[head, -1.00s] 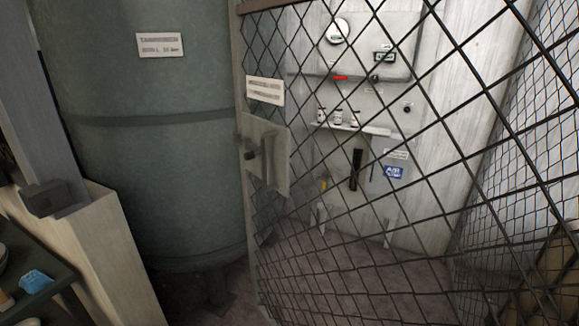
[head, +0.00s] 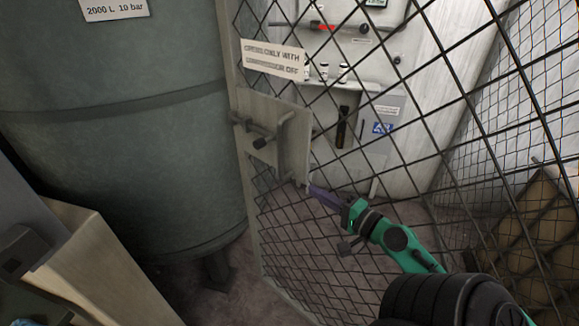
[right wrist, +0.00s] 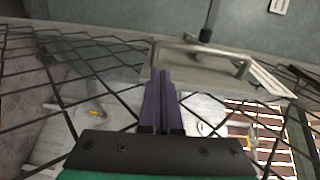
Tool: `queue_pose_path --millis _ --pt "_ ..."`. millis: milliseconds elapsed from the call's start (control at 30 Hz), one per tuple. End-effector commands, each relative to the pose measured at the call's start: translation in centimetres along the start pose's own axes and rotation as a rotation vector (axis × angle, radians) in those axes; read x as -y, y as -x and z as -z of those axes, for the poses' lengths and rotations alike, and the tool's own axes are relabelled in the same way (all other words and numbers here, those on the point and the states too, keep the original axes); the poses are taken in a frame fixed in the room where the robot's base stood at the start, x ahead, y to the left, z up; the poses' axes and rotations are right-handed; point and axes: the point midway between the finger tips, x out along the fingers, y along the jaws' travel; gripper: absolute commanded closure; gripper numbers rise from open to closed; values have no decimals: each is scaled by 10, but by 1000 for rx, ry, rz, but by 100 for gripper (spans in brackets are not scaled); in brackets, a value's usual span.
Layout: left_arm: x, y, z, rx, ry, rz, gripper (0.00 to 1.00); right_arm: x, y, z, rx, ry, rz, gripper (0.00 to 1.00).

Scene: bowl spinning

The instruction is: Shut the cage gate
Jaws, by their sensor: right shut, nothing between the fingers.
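The cage gate (head: 252,200) is a black diamond mesh in a pale metal frame, standing across the middle of the head view. Its pale latch plate (head: 291,135) carries a bar handle with a dark knob (head: 262,142). In the right wrist view the handle (right wrist: 243,66) is just right of the fingers. My right gripper (head: 316,191), with purple fingers and a green body, is shut and empty. Its fingertips (right wrist: 163,74) are near the plate's lower edge; I cannot tell if they touch it.
A big green tank (head: 120,150) stands left of the gate's free edge. At lower left is a beige post (head: 95,270) with a dark block (head: 28,250). Behind the mesh are a white panel (head: 375,110) with gauges and a brown framed thing (head: 540,230) at right.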

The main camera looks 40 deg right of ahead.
Motion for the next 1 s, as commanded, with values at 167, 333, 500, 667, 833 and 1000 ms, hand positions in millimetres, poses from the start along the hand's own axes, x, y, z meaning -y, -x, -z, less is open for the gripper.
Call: queue_pose_path --millis 167,333,500,667,833,1000 --pt "3 -4 8 -15 -2 4 50 20 -3 -3 4 -52 51 100" --pt "4 -19 10 -20 -2 5 50 17 -17 -3 8 -49 51 100" --pt "4 -40 9 -20 -2 6 50 17 -37 -3 4 -46 59 100" --pt "5 -34 8 -17 -2 7 50 30 -65 -1 -2 -52 53 100" --pt "5 -29 7 -16 -2 8 50 28 -91 -1 -2 -50 50 100" --pt "5 -29 7 -16 -2 8 50 26 -99 -1 -1 -48 46 100"
